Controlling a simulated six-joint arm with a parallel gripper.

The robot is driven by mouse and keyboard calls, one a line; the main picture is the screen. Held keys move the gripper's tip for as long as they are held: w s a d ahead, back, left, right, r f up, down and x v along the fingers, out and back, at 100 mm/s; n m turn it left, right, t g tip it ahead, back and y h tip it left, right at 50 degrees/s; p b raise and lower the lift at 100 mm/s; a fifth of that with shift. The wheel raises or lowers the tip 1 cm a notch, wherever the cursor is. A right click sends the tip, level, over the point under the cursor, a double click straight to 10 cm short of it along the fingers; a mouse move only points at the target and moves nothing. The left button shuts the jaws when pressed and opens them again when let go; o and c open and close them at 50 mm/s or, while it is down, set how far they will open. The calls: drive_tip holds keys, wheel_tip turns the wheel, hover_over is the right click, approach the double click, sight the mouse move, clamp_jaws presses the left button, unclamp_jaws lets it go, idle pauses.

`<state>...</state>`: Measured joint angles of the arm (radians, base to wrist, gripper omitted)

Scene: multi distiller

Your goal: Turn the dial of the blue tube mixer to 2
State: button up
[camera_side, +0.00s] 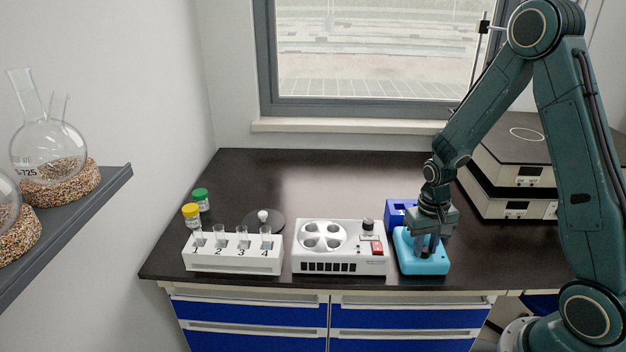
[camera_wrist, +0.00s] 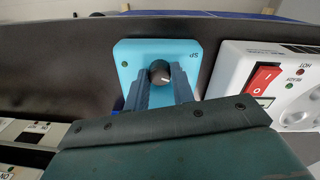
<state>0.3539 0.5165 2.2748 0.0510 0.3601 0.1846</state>
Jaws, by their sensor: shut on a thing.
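The blue tube mixer (camera_side: 421,264) is a light blue box near the front edge of the bench, right of the white device. Its blue top also shows in the wrist view (camera_wrist: 190,51). Its dial (camera_wrist: 160,72) is a dark round knob with a white pointer mark. My gripper (camera_side: 425,250) is over the mixer, pointing down. In the wrist view my gripper (camera_wrist: 160,86) has its two fingers on either side of the dial, shut on it. The fingers hide part of the mixer's top, and I cannot read the dial's number.
A white device (camera_side: 312,264) with a red switch (camera_wrist: 264,78) stands close left of the mixer in the side view. A dark blue block (camera_side: 399,206) is behind the mixer. A numbered white tube rack (camera_side: 232,262) stands further left. Stacked devices (camera_side: 515,176) stand behind right.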

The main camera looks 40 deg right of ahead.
drive_tip(key=m, duration=1.2)
drive_tip(key=shift+d+y, duration=0.1)
drive_tip(key=shift+y, duration=0.2)
drive_tip(key=o, duration=1)
drive_tip(key=shift+w+n, duration=0.1)
drive_tip(key=shift+n, duration=0.2)
